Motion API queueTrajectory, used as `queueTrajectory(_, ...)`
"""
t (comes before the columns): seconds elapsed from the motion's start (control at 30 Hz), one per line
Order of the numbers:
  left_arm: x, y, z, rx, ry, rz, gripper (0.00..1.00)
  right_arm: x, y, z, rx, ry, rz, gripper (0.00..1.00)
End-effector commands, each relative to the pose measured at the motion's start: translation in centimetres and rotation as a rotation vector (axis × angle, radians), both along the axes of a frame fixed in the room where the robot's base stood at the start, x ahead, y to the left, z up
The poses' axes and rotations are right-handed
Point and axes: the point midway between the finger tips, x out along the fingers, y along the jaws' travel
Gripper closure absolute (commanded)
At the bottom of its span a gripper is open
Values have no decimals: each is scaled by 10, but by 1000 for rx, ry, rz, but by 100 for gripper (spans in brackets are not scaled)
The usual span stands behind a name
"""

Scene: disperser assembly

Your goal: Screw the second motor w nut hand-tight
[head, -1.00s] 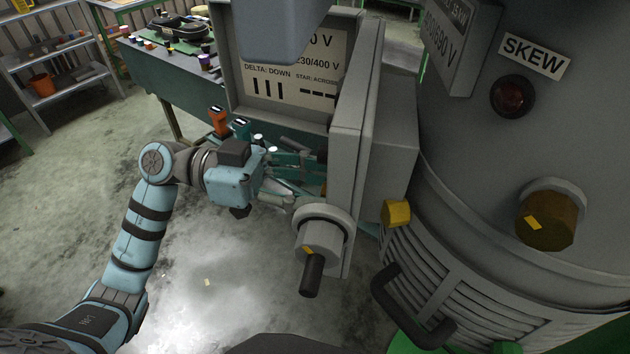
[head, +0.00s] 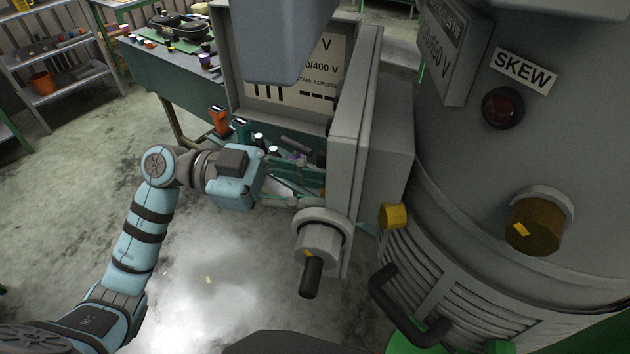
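The motor's grey terminal box (head: 399,160) is open, and its lid (head: 290,102) carries a voltage and connection label. My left gripper (head: 312,190) comes from the left, with its teal fingers reaching into the box opening. The side wall hides the fingertips, so I cannot tell whether they are shut on a nut. The w nut itself cannot be made out. A small purple part (head: 297,157) and a dark rod (head: 298,145) show just above the fingers. My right gripper is not in view.
A large cable gland (head: 320,240) sticks out from the box's near side. The motor body with the SKEW label (head: 524,70) fills the right. A green workbench (head: 165,75) with small parts stands behind. The floor at left is free.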

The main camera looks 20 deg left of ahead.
Motion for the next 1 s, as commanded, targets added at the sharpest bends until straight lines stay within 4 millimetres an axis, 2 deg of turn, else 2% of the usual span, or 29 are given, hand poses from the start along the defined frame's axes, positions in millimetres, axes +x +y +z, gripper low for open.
queueTrajectory(0.47,-3,0,-2,26,-448,0,100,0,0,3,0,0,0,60)
queueTrajectory(1.0,-4,0,-6,55,-962,0,100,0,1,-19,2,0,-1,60)
